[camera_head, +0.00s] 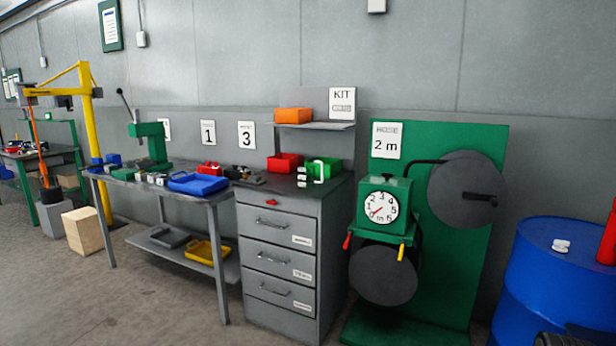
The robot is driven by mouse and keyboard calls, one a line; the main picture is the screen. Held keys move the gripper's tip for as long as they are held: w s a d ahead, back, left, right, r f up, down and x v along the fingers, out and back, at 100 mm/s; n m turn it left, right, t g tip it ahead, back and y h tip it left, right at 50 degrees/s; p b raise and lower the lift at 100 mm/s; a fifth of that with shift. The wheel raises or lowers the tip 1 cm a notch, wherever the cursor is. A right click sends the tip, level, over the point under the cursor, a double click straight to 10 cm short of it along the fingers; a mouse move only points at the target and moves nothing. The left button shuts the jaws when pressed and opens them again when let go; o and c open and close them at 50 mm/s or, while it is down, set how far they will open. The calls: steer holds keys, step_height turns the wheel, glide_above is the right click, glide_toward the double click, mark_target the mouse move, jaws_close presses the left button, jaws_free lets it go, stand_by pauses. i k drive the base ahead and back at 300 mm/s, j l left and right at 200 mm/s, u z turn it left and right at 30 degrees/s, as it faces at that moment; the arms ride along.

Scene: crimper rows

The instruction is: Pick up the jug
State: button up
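I cannot make out a clear jug in the head view. A red object (608,240) with a slanted top stands at the right edge above the blue drum (545,275). The frame cuts it off, so I cannot tell if it is the jug. A small white item (561,246) lies on the drum's top. My gripper cannot be recognised in this view. A dark shape shows at the bottom right corner, too cut off to identify.
A grey drawer cabinet (275,262) carries red (284,163) and green bins (325,168). A green-panelled machine with a dial (382,208) stands between cabinet and drum. A workbench (215,198) holds a blue tray (198,184). The floor (130,300) at the front left is clear.

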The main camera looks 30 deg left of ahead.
mark_target(305, 163)
steer(key=i+j, duration=0.2)
steer(key=j, duration=0.15)
steer(key=i+j+z, duration=0.1)
steer(key=i+j, duration=0.15)
steer(key=i+j+z, duration=0.1)
steer(key=j, duration=0.3)
steer(key=i, duration=0.1)
